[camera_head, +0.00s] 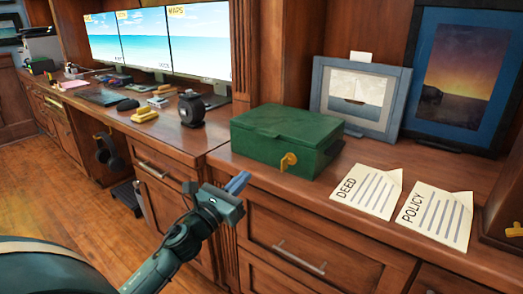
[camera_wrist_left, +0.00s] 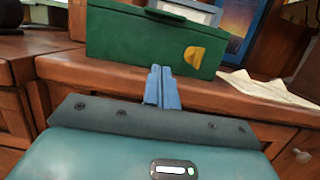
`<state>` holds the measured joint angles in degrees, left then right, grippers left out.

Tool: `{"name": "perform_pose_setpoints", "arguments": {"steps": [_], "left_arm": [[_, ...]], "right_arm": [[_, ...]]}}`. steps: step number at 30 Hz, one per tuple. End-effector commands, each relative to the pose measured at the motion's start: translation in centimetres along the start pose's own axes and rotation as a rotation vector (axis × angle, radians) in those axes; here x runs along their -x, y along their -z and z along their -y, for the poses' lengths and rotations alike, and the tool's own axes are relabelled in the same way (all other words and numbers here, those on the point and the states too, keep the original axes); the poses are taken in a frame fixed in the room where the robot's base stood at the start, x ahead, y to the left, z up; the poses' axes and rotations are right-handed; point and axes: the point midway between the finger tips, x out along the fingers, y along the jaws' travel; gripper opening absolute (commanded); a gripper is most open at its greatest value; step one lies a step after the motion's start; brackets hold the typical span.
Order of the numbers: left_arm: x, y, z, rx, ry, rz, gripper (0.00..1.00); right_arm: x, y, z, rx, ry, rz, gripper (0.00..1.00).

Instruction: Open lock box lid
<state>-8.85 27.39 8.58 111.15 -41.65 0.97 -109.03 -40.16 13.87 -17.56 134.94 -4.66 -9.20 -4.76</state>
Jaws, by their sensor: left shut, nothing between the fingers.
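A green lock box (camera_head: 285,139) stands on the wooden counter with its lid closed. A yellow key-like piece (camera_head: 288,161) sticks out of its front face. In the left wrist view the box (camera_wrist_left: 140,40) is straight ahead and the yellow piece (camera_wrist_left: 194,57) is right of my fingers. My left gripper (camera_head: 238,182) is in front of the counter edge, left of and lower than the yellow piece, apart from the box. Its blue fingers (camera_wrist_left: 161,85) are together and empty. My right gripper is in neither view.
Papers marked DEED (camera_head: 366,191) and POLICY (camera_head: 437,214) lie right of the box. A framed boat picture (camera_head: 360,97) and a sunset picture (camera_head: 458,80) stand behind. A round black device (camera_head: 192,109) and several monitors are at left. Drawers (camera_head: 290,252) are below the counter.

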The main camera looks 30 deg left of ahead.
Motion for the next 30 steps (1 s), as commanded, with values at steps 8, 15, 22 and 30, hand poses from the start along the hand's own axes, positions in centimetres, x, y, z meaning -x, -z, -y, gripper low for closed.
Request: {"name": "perform_pose_setpoints", "arguments": {"steps": [8, 15, 22, 30], "left_arm": [[-5.6, -0.2, 0.0, -0.001, 0.000, 0.003, 0.00], [-8.5, -1.9, 0.0, -0.006, 0.002, 0.002, 0.00], [-8.9, -3.7, 0.0, -0.001, 0.000, 0.000, 0.00], [-8.9, -3.9, 0.0, 0.000, 0.000, -0.001, 0.00]], "right_arm": [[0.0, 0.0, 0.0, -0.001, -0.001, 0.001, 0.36], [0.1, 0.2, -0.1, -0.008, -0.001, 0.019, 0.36], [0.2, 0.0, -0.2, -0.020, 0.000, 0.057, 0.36], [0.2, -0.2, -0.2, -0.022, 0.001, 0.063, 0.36]]}}
